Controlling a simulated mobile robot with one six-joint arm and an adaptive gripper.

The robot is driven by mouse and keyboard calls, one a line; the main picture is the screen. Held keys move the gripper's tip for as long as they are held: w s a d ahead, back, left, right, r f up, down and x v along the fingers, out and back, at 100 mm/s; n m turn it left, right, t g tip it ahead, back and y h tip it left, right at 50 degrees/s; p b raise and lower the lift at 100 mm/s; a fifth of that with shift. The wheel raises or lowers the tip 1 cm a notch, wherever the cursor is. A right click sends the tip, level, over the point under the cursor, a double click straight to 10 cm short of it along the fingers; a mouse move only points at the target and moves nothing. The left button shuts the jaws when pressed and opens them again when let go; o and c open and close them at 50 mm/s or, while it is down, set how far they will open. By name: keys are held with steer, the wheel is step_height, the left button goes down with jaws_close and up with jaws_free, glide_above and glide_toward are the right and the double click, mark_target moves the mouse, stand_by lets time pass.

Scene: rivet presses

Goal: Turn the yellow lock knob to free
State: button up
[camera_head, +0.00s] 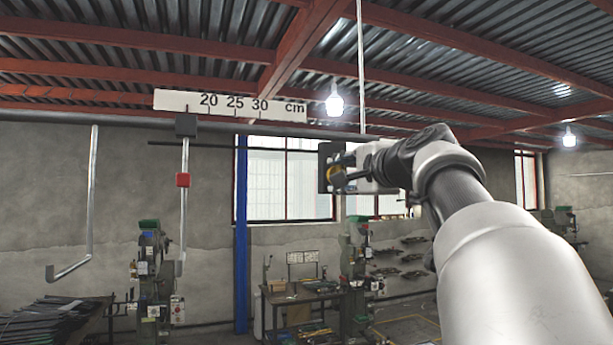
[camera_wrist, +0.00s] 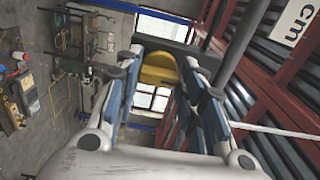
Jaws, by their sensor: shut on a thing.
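The yellow lock knob (camera_wrist: 158,69) sits between my gripper's two fingers in the wrist view, near their tips. My gripper (camera_wrist: 166,82) is shut on it, one finger on each side. My arm comes in from the lower right and partly hides the block. I cannot read any mark that tells the knob's turn.
A white centimetre scale (camera_head: 230,106) lies along a grey horizontal rail (camera_head: 80,118). Green presses (camera_head: 150,265) and a workbench (camera_head: 300,297) stand below by the wall.

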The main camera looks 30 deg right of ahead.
steer(key=o, duration=1.1)
steer(key=shift+s+a, duration=0.1)
steer(key=v, duration=1.2)
steer(key=shift+f, duration=0.15)
